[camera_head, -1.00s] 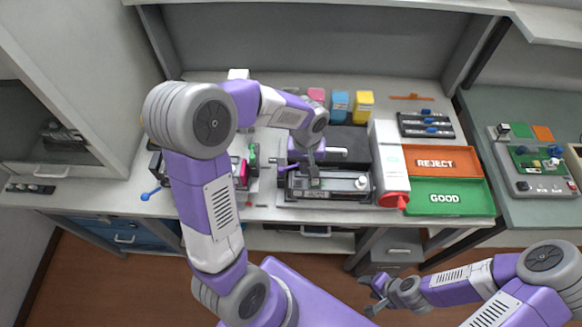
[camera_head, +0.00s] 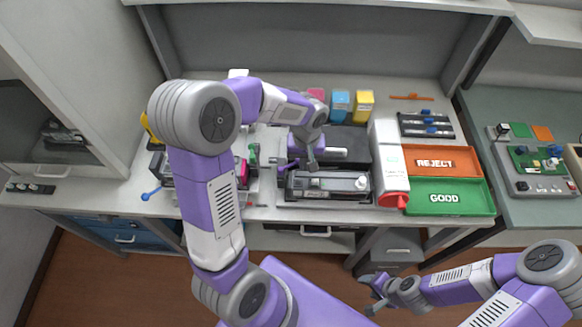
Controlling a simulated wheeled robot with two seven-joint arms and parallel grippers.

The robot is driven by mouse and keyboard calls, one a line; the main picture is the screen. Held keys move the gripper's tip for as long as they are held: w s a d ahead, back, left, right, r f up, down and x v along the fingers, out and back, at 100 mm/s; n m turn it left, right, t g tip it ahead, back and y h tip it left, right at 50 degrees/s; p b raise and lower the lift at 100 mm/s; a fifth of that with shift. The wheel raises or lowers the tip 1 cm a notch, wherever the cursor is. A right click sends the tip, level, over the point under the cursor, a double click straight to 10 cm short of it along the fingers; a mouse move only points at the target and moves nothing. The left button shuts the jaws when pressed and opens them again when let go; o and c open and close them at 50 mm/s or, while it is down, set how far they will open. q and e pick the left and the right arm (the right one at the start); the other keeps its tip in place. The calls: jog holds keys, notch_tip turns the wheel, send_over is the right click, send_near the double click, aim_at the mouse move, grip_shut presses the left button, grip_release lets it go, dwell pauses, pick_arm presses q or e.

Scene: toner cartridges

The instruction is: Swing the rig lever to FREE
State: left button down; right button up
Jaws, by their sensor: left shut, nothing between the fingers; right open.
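A dark, grey-edged rig (camera_head: 328,187) lies on the bench in front of the middle. A pale round knob shows at its right end. No lever can be made out clearly on it, and no FREE marking is legible. A rod with a blue ball end (camera_head: 146,196) sticks out at the left of another fixture, largely hidden by my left arm. My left gripper (camera_head: 311,166) is shut and empty, pointing down just above the rear edge of the rig; contact cannot be told. My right gripper (camera_head: 376,289) is open and empty, low in front of the bench.
Right of the rig stand a white box with a red tip (camera_head: 391,170), an orange REJECT tray (camera_head: 471,162) and a green GOOD tray (camera_head: 472,198). Pink, blue and yellow (camera_head: 364,103) containers stand behind.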

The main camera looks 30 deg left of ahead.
pick_arm(q)
jog(key=shift+w+a, duration=0.45)
dwell(0.3)
jog(key=shift+w+a, duration=0.25)
jog(key=shift+a, duration=0.15)
jog(key=shift+w+a+p, duration=0.25)
jog(key=shift+a+p, duration=0.1)
jog(key=shift+a, duration=0.05)
dwell(0.4)
